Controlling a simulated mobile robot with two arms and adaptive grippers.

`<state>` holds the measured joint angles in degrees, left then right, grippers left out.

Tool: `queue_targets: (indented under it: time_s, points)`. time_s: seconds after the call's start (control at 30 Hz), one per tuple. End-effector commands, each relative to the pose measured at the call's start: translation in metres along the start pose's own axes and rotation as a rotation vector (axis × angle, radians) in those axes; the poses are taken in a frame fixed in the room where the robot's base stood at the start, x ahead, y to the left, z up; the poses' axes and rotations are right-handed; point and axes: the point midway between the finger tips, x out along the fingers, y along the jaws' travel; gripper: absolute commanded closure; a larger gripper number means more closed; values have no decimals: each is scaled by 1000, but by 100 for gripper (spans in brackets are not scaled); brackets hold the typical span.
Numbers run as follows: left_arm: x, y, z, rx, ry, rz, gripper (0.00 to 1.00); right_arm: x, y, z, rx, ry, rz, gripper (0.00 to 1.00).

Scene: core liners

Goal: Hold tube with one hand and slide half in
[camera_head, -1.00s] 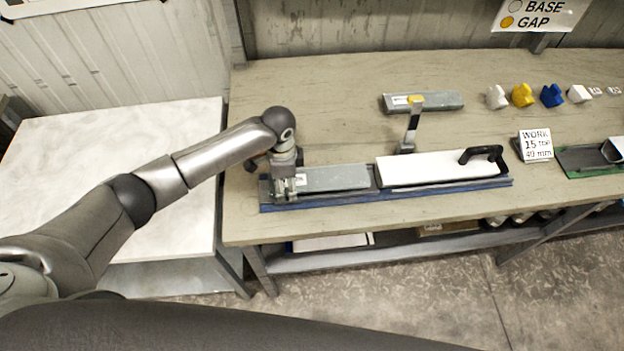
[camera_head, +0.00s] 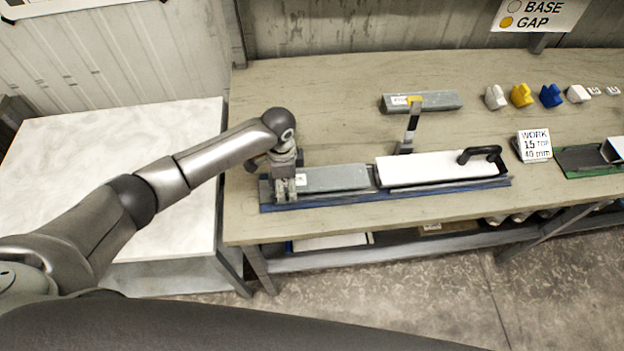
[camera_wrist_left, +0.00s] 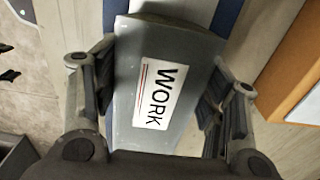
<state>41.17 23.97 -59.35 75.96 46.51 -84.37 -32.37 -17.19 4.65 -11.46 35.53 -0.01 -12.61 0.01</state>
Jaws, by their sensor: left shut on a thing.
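A long grey half piece (camera_head: 335,178) lies on a blue rail (camera_head: 400,194) on the bench. In the left wrist view, its end (camera_wrist_left: 190,50) bears a white label reading WORK. My left gripper (camera_head: 285,190) is at the left end of this piece, shut on it, with one finger on each side in the wrist view. A white cover piece (camera_head: 420,169) with a black handle lies on the right part of the rail, just beyond the grey piece's right end. My right gripper is not in view.
Another grey piece (camera_head: 445,101) lies farther back, near an upright clamp (camera_head: 411,128) with a yellow top. White, yellow (camera_head: 521,95) and blue (camera_head: 551,95) small blocks stand at the back right. A WORK sign (camera_head: 534,146) and a green tray (camera_head: 590,172) are at the right.

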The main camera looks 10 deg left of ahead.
Motion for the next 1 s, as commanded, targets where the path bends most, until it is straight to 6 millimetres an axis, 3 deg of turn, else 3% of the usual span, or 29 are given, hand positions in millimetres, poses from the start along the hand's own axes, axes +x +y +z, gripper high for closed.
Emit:
queue_targets:
  time_s: [1.0]
  points:
    - [4, 1, 3, -3, -8, 3, 53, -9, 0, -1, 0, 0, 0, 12]
